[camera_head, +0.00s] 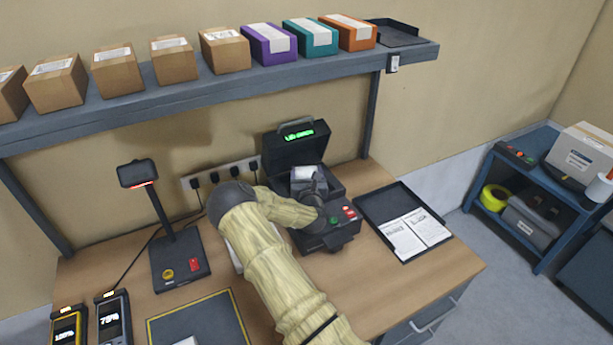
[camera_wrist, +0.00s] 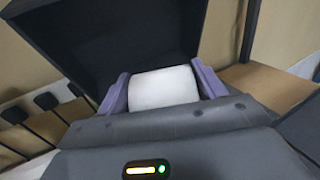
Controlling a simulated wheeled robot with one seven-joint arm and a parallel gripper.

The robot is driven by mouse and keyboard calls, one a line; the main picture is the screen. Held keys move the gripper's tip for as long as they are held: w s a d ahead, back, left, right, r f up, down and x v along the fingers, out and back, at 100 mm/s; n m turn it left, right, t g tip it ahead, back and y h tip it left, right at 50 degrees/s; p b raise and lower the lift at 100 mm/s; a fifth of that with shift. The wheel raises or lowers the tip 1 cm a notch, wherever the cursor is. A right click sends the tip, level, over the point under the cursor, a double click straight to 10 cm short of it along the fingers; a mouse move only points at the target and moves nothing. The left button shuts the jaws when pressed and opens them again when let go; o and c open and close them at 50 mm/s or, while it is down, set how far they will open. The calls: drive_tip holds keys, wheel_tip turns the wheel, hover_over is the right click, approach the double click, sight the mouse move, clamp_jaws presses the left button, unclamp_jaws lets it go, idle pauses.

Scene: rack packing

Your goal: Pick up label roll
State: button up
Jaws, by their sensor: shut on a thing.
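The label roll (camera_wrist: 163,88) is white and sits in the wrist view between the two pale purple fingers of my gripper (camera_wrist: 162,84), which are shut on its sides. In the head view the white roll (camera_head: 305,173) shows at the printer's opening, partly hidden by my gripper (camera_head: 308,181). The black label printer (camera_head: 284,149) stands on the workbench with its lid raised and a green display lit on the lid. I cannot tell whether the roll still touches the inside of the printer.
A black tray (camera_head: 378,208) with printed sheets lies right of the printer. A scanner on a stand (camera_head: 152,196) is to the left. A shelf (camera_head: 190,87) with several boxes runs above the bench. A power strip (camera_head: 222,172) is on the wall behind.

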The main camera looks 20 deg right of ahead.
wheel_tip(320, 180, up, 6)
drive_tip(key=b, duration=0.2)
drive_tip(key=shift+r+b, duration=0.1)
drive_tip(key=shift+b, duration=0.3)
drive_tip(key=s+b, duration=0.5)
drive_tip(key=s, duration=1.4)
drive_tip(key=shift+s+d+r, duration=0.2)
drive_tip(key=shift+s+d, duration=0.15)
drive_tip(key=shift+s, duration=0.05)
drive_tip(key=shift+w, duration=0.1)
